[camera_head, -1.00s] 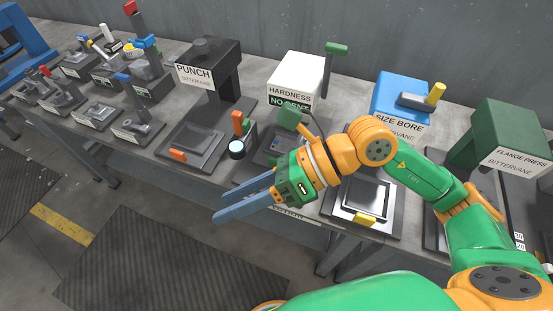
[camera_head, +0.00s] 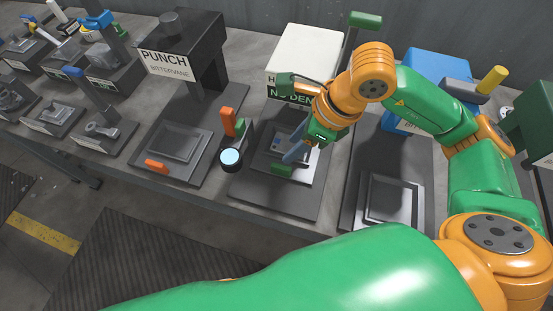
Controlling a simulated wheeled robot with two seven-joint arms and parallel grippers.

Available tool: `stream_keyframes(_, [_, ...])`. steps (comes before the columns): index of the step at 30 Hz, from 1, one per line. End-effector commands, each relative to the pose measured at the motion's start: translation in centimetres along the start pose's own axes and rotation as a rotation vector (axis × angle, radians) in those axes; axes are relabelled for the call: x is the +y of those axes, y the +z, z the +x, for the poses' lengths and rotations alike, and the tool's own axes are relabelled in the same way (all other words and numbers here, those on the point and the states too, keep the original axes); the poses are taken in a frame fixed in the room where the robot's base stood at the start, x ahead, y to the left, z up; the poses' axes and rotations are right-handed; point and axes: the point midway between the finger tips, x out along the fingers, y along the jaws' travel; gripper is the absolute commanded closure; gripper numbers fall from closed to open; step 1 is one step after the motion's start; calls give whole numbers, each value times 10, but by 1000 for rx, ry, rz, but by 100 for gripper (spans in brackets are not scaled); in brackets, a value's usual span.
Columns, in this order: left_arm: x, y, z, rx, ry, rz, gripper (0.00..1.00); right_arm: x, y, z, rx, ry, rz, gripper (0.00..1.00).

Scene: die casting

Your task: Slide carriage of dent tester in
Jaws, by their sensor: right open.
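The dent tester (camera_head: 303,55) is the white-topped machine labelled HARDNESS and NO DENT, with a green-ended lever (camera_head: 364,20) at its upper right. Its carriage (camera_head: 268,160) is a grey plate with a green handle (camera_head: 283,169) at the front, lying on the dark base (camera_head: 270,197). My right gripper (camera_head: 298,155) is over the carriage with its blue fingers pointing down toward the handle. It is open. The fingers partly hide the carriage, and I cannot tell whether they touch the handle. My left gripper is not in view.
The black PUNCH machine (camera_head: 180,62) stands left, with an orange-handled plate. A blue-lensed round part (camera_head: 231,159) sits between it and the tester. The blue machine (camera_head: 440,64) and its tray (camera_head: 390,202) are right. Free floor lies in front of the bench.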

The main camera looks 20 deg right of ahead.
Motion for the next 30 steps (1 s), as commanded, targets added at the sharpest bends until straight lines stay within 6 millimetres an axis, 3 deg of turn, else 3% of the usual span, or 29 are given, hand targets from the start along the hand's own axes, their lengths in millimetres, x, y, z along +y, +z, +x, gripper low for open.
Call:
stream_keyframes(1, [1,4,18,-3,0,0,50,0,-7,17,0,1,0,52])
stream_keyframes(7, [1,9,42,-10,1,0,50,0,-16,39,-1,1,0,52])
stream_keyframes(11, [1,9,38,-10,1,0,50,1,-15,49,1,5,2,52])
stream_keyframes(18, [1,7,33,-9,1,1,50,1,-14,94,0,5,2,52])
stream_keyframes(21, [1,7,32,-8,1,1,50,1,-15,104,0,3,1,52])
stream_keyframes(28, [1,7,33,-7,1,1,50,0,-14,107,-1,1,0,52])
stream_keyframes(29, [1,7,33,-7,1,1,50,0,-14,107,-1,1,0,55])
stream_keyframes(30, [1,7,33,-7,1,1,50,0,-14,107,-1,1,0,66])
